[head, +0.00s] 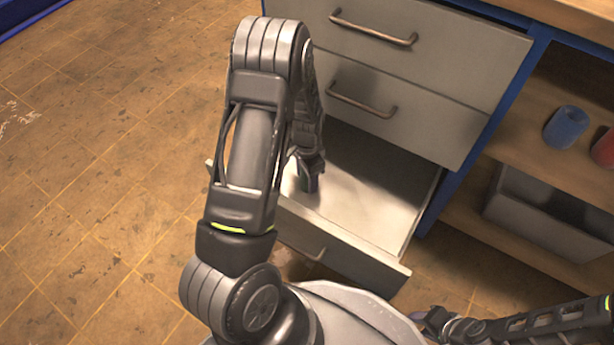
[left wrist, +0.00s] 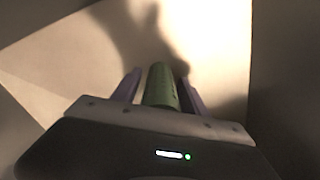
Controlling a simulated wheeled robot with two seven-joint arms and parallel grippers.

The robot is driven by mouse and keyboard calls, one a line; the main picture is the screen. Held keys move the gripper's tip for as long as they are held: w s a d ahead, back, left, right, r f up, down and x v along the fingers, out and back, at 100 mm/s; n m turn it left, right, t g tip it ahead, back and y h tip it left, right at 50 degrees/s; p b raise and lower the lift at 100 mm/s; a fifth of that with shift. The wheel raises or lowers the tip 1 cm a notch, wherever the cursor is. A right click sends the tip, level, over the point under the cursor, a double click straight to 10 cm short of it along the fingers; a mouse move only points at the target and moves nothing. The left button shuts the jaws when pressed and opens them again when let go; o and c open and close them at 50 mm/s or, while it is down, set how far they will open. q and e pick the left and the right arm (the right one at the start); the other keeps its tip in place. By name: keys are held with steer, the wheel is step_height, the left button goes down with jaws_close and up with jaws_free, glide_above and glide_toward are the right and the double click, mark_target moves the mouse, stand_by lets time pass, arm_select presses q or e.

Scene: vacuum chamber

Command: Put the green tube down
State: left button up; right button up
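The green tube (left wrist: 161,86) shows in the left wrist view, between the two purple-grey fingers of my left gripper (left wrist: 160,88). The fingers lie close along both its sides, and the gripper looks shut on it. In the head view my left gripper (head: 308,182) points down inside the open bottom drawer (head: 365,215). The tube cannot be made out there. Whether the tube touches the drawer floor cannot be told. My right gripper (head: 440,324) is at the bottom right edge, small and dark, and its fingers are not clear.
Two closed drawers with handles (head: 375,28) are above the open one. To the right, a shelf holds a blue cup (head: 566,127) and a red cup (head: 604,147). A grey bin (head: 530,215) stands on the lower shelf. The drawer floor looks otherwise empty; the tiled floor at left is clear.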

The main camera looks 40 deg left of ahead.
arm_select(q)
steer(key=shift+o, duration=0.4)
steer(key=shift+r, duration=0.1)
step_height(320, 180, up, 12)
steer(key=p, duration=0.5)
